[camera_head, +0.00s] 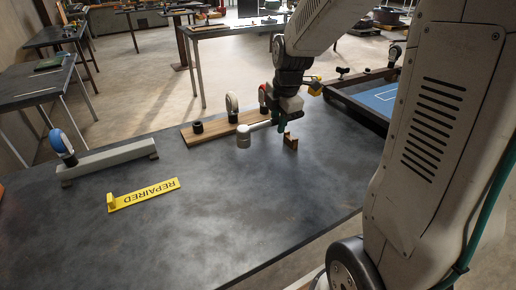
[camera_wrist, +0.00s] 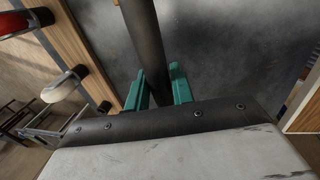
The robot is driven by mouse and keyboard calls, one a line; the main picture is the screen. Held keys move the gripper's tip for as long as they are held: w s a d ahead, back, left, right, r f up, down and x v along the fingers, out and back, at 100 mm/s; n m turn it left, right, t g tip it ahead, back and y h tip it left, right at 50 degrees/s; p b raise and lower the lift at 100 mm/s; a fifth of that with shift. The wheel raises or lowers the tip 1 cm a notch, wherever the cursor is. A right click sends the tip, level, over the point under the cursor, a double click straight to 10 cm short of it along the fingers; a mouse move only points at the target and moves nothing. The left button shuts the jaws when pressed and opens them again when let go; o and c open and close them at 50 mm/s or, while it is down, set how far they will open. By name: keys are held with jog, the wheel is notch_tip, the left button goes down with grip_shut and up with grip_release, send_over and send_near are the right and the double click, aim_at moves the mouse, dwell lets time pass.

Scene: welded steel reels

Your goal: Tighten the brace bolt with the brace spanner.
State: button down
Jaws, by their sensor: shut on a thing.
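My gripper (camera_head: 282,124) has teal fingers and is shut on a grey tool with a thick cylindrical head (camera_head: 244,137), held over the dark table. The tool's handle runs left from the fingers to this head. In the wrist view, the handle (camera_wrist: 145,40) passes between the teal fingers (camera_wrist: 160,92) and shows dark; its far end is cut off. The tool looks more like a mallet; I cannot tell whether it is the brace spanner. I cannot make out the brace bolt.
A wooden board (camera_head: 215,131) carries black cylinders, a white reel (camera_head: 232,106) and a red reel (camera_head: 263,95). A grey beam (camera_head: 108,160) with a blue-and-white reel (camera_head: 62,146) lies left. A yellow REPAIRED sign (camera_head: 145,195) lies nearer. A blue-floored tray (camera_head: 380,98) is right. The table's front middle is clear.

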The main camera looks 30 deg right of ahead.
jog(key=s+a+r, duration=0.2)
jog(key=s+r, duration=0.5)
jog(key=s, duration=0.2)
jog(key=shift+s+r, duration=0.25)
jog(key=shift+r, duration=0.15)
dwell(0.5)
dwell(0.4)
